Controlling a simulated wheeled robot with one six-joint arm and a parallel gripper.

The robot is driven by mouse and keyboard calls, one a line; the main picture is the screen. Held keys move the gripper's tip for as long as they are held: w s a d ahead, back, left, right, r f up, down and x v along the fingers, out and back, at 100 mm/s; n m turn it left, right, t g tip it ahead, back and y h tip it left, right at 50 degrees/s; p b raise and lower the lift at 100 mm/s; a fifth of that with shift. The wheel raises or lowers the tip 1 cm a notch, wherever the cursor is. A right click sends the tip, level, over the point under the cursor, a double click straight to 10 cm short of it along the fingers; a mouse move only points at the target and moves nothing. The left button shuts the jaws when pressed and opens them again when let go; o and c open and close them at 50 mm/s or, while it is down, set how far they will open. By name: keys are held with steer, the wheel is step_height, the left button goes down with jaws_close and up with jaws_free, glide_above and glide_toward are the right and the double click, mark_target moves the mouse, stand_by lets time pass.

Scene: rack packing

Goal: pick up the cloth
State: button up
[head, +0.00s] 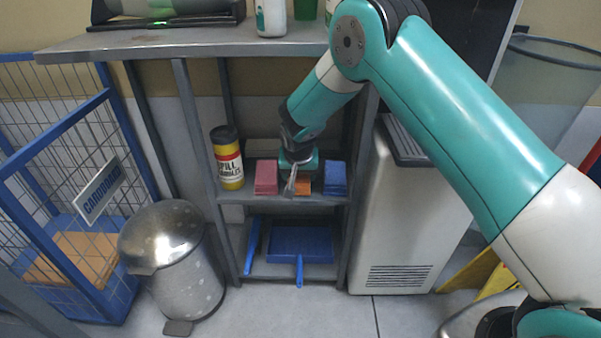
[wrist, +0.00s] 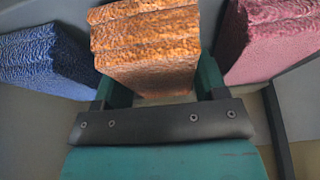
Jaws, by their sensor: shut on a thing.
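A folded orange cloth (head: 303,187) is on the middle shelf of the rack, between a folded pink cloth (head: 266,177) and a folded blue cloth (head: 335,178). My gripper (head: 296,180) reaches into the rack and partly hides the orange cloth. In the wrist view, the orange cloth (wrist: 147,45) sits between the two fingers of my gripper (wrist: 156,88), which is shut on it. The blue cloth (wrist: 45,62) and the pink cloth (wrist: 270,40) stand apart on either side. I cannot tell whether the orange cloth is clear of the shelf.
A yellow canister (head: 228,158) stands left on the same shelf (head: 235,197). Above is the rack's metal top (head: 190,42); below is a blue dustpan (head: 300,244). A steel pedal bin (head: 173,262) and a blue cage (head: 60,165) are left; a pale cabinet (head: 405,225) is right.

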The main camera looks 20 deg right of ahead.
steer(key=r, duration=0.2)
steer(key=r+p, duration=0.1)
steer(key=r, duration=0.1)
steer(key=r+p, duration=0.1)
steer(key=r, duration=0.1)
steer(key=shift+s+a+r, duration=0.1)
steer(key=shift+a+r, duration=0.15)
steer(key=shift+r, duration=0.1)
steer(key=s+a+p, duration=0.1)
steer(key=s+a, duration=0.3)
steer(key=a, duration=0.4)
steer(key=s+a+p, duration=0.1)
steer(key=s+a, duration=0.3)
steer(key=a, duration=0.4)
steer(key=shift+s+a+f+p, duration=0.2)
steer(key=shift+s+a+p, duration=0.05)
steer(key=shift+a+p, duration=0.15)
